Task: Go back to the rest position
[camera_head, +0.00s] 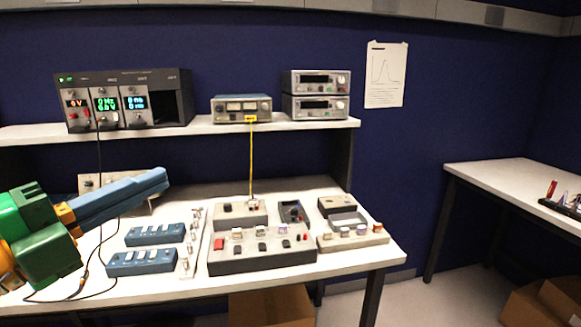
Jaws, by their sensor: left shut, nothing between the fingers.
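My left gripper (160,180) comes in from the left, with a green and orange wrist and blue fingers pointing right. The fingers are together with nothing between them. It appears in front of the left part of the workbench (180,293), and its height above the top is hard to judge. It hides part of a beige panel (90,181) behind it. My right gripper does not show.
Blue switch boxes (142,262) and a large grey control box (262,264) sit on the bench. Instruments (241,108) stand on the shelf above; cables hang down. A second table (510,178) is at right, with floor between. Cardboard boxes (545,303) lie below.

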